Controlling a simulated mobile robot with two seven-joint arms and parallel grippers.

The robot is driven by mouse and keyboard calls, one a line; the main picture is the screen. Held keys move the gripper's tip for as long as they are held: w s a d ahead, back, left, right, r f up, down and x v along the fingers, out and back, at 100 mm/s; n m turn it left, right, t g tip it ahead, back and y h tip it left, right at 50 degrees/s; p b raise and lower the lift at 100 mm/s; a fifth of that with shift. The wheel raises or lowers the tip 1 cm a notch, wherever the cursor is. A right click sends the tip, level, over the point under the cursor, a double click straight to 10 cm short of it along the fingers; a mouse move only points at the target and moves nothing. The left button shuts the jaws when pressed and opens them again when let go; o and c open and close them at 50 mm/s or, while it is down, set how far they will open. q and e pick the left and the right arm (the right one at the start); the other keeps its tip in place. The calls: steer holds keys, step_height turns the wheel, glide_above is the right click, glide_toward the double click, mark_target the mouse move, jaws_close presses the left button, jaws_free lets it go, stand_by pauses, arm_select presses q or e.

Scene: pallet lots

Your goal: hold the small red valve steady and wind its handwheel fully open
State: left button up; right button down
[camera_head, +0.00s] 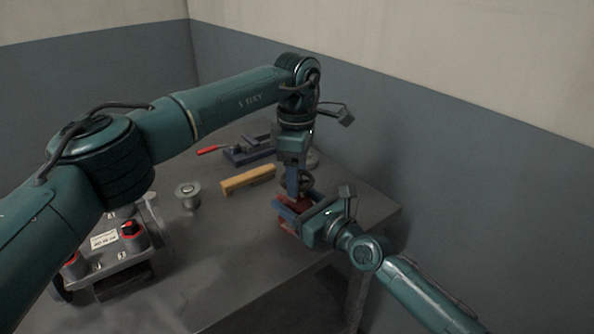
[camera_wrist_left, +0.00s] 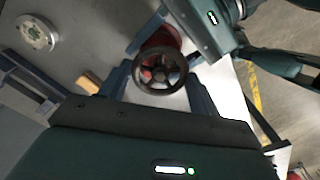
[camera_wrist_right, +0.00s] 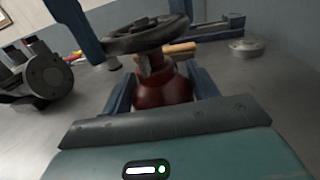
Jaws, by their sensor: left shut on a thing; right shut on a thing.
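The small red valve (camera_head: 291,226) stands near the right part of the grey table. Its red body (camera_wrist_right: 163,90) is between the blue fingers of my right gripper (camera_head: 296,211), which is shut on it from the side. The dark spoked handwheel (camera_wrist_left: 160,70) sits on top of the valve and also shows in the right wrist view (camera_wrist_right: 145,37). My left gripper (camera_head: 292,188) points down from above, shut on the handwheel, with one finger on each side of the rim. The fingers and arms partly hide the valve in the head view.
A yellow bar (camera_head: 248,180) and a silver round part (camera_head: 188,194) lie left of the valve. A grey box with red knobs (camera_head: 108,240) stands at the lower left. The wall is close behind the table.

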arm_select(q)
steer(key=n, duration=0.5)
steer(key=shift+n, duration=0.3)
steer(key=n, duration=1)
steer(key=shift+n, duration=0.4)
steer(key=n, duration=0.5)
steer(key=shift+n, duration=0.3)
steer(key=o, duration=1)
step_height(320, 180, up, 12)
